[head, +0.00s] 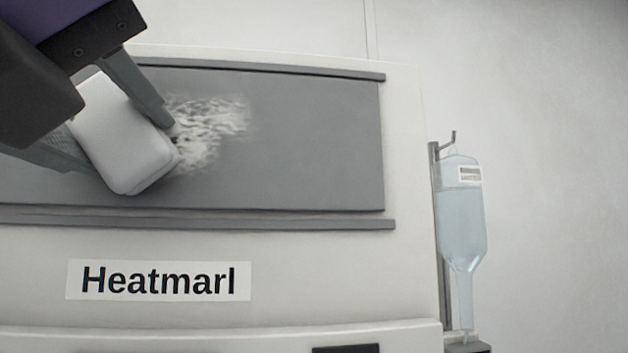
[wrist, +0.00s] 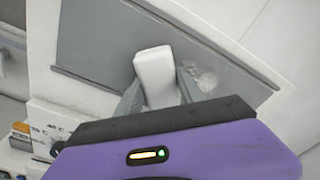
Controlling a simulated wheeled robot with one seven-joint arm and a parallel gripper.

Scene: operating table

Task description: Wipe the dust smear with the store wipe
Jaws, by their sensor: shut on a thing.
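The store wipe is a white rounded block (head: 122,135) in the head view, and it also shows in the wrist view (wrist: 156,72). My gripper (head: 120,128) is shut on it, with one finger on each side. The dust smear (head: 212,128) is a pale mottled patch on the grey panel (head: 310,140). The wipe's right end is at the left edge of the smear and hides part of it. I cannot tell whether the wipe touches the panel. In the wrist view the smear (wrist: 203,80) lies just right of the right finger.
The grey panel has raised rails along its upper and lower edges. A label reading "Heatmarl" (head: 158,281) is on the white body below. A clear bottle (head: 461,215) hangs on a stand at the right. The panel right of the smear is clear.

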